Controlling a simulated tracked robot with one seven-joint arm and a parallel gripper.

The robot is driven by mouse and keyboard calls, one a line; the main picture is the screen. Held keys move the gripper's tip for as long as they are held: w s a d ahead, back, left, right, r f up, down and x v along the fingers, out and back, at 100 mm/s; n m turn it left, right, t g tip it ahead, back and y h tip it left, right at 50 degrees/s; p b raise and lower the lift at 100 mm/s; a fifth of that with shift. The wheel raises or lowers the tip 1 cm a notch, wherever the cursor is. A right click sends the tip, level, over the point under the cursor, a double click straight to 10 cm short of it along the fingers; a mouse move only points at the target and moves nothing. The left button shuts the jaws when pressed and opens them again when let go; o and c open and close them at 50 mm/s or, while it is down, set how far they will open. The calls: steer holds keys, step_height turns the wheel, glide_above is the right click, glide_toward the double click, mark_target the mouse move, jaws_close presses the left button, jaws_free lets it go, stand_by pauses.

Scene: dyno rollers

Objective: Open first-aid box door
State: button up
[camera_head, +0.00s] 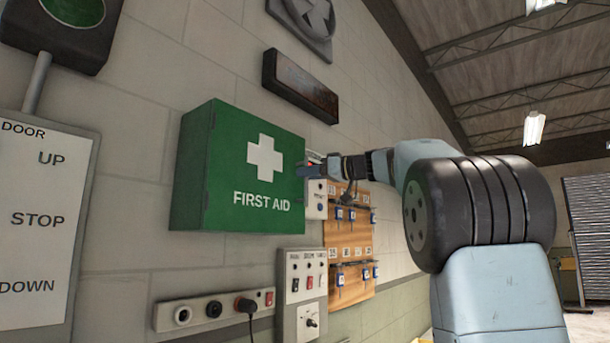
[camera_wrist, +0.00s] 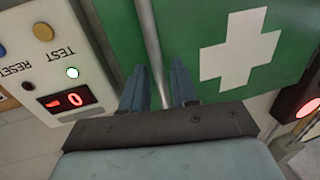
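The green first-aid box (camera_head: 232,170) with a white cross is mounted on the wall in the head view. Its front door (camera_head: 272,172) looks shut. My gripper (camera_head: 306,171) is at the right edge of the door. In the wrist view, the green door (camera_wrist: 195,40) fills the top, and a grey metal bar (camera_wrist: 151,40) runs along its edge, probably its handle. My gripper (camera_wrist: 158,88) is open, with its two blue fingers on either side of the bar and gaps between. Whether the fingertips touch the door is hidden.
A panel with TEST and RESET buttons (camera_wrist: 45,50) is close beside the gripper. A key board (camera_head: 345,270), a switch box (camera_head: 302,290) and a socket strip (camera_head: 213,311) are below. A dark plaque (camera_head: 300,87) is above. Free room lies at the right.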

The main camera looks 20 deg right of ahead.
steer(key=shift+w+a, duration=0.3)
steer(key=shift+a, duration=0.05)
jaws_close()
stand_by(0.3)
